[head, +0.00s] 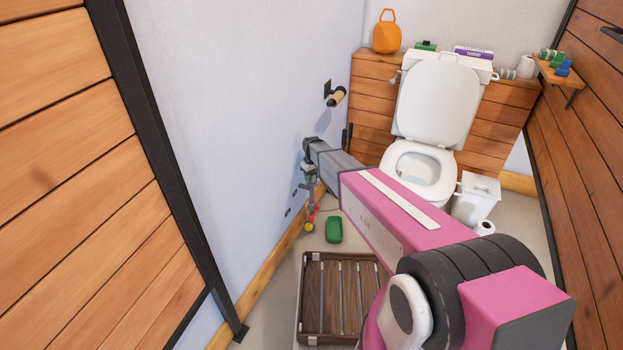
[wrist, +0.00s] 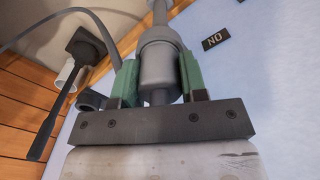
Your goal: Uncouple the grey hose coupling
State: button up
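The grey hose coupling (wrist: 159,66) is a stepped grey cylinder in the middle of the wrist view, with a narrower grey part running up from it. My gripper (wrist: 160,78) has its two green pads on either side of the coupling, and both appear to touch it. In the head view, my gripper (head: 309,163) is beside the pale wall at the end of my arm, near a small fitting (head: 310,205) with red and yellow parts. The coupling itself cannot be made out clearly there.
A toilet (head: 420,170) stands behind, with a white bin (head: 476,199) at its right. A slatted wooden mat (head: 338,290) and a green object (head: 334,229) lie on the floor. A paper holder (head: 334,95) juts from the wall.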

jog(key=shift+r, duration=0.8)
dwell(0.5)
jog(key=shift+r, duration=1.1)
jog(key=shift+f, duration=2)
dwell(0.4)
jog(key=o, duration=1.2)
jog(key=shift+c, duration=0.2)
jog(key=shift+r, duration=0.1)
jog(key=shift+r, duration=4.45)
